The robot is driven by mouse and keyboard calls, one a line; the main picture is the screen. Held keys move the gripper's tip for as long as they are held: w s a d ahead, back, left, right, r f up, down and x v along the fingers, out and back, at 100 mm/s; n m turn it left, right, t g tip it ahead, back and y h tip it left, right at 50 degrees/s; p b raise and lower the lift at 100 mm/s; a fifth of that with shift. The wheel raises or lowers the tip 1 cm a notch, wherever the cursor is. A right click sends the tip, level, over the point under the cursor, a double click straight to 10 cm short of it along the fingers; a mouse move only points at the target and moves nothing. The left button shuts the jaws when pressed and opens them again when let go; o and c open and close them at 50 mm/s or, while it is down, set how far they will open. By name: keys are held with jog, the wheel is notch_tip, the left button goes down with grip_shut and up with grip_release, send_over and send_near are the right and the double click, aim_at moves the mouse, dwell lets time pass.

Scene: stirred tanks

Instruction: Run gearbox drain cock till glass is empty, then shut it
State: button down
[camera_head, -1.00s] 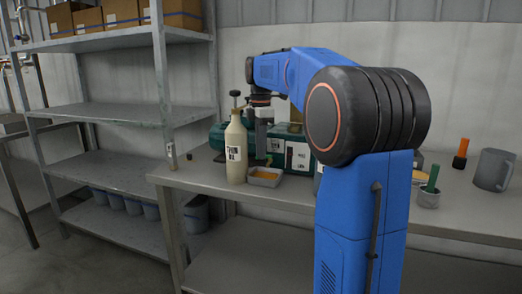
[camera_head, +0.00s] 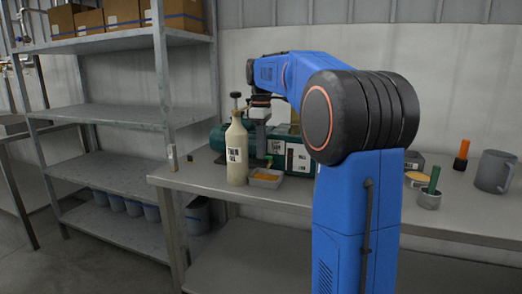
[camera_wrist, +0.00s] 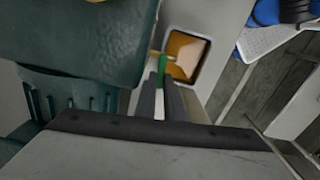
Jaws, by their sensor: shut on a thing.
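The dark green gearbox (camera_head: 218,134) stands on the bench in the head view; its casing (camera_wrist: 85,35) fills the upper left of the wrist view. A small brass drain cock (camera_wrist: 154,54) sticks out of its side, with a green lever (camera_wrist: 161,72). My gripper (camera_wrist: 160,98) is shut on the green lever. In the head view my gripper (camera_head: 261,152) points down beside the gearbox, behind the tray. A grey tray (camera_head: 265,184) sits by the cock, with amber liquid (camera_wrist: 184,47) in it. I cannot make out the glass or its level.
A cream pump bottle (camera_head: 237,160) with a label stands left of the tray, close to my gripper. On the right of the bench are a grey mug (camera_head: 494,171), an orange-handled tool (camera_head: 461,154) and a cup (camera_head: 429,200) with a green handle. Metal shelving (camera_head: 120,112) stands at left.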

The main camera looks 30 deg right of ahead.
dwell(0.3)
jog(key=c, duration=1.8)
grip_release()
jog(key=shift+c, duration=0.2)
notch_tip(320, 180, up, 17)
jog(key=s+a+n, duration=0.1)
jog(key=s+n, duration=0.1)
jog(key=n, duration=0.5)
jog(key=s+a+f+m+t, duration=0.1)
jog(key=s+a+f+m, duration=0.4)
jog(key=s+f, duration=0.7)
jog(key=s+a+f+m+t, duration=0.2)
jog(key=s+a+f+m, duration=0.4)
jog(key=s+a+f, duration=0.3)
notch_tip(320, 180, down, 4)
jog(key=s, duration=0.2)
jog(key=shift+s+t, duration=0.3)
jog(key=shift+s, duration=0.1)
